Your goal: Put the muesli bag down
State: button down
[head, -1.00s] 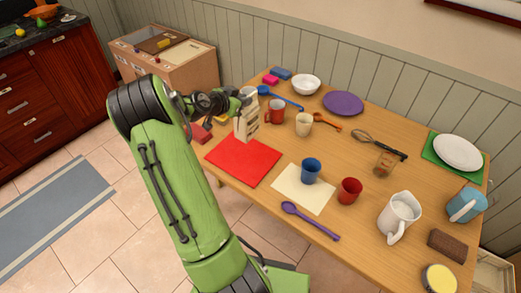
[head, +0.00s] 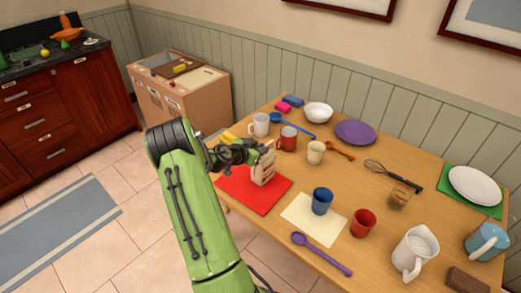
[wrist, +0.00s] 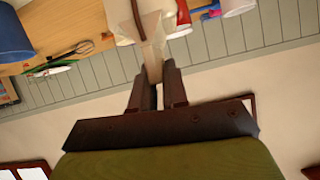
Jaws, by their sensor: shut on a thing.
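The muesli bag (head: 264,169) is a pale beige packet, tilted a little, over the back right part of the red mat (head: 240,193). I cannot tell whether its bottom touches the mat. My gripper (head: 263,149) is shut on the top of the bag. The wrist view shows the fingers (wrist: 158,84) pinching the bag's pale top edge, with more of the bag (wrist: 152,32) beyond them. Part of the mat is hidden behind the bag and my arm.
A white mug (head: 261,124), a red mug (head: 288,138) and a cream cup (head: 316,153) stand behind the bag. A blue cup (head: 322,201) on a cream mat (head: 301,225) is to its right. The red mat's front part is bare.

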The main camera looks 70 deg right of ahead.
jog(key=shift+f, duration=0.1)
jog(key=c, duration=1.1)
grip_release()
jog(key=shift+c, duration=0.2)
jog(key=shift+r, duration=0.25)
jog(key=v, duration=1.2)
jog(key=shift+a, duration=0.15)
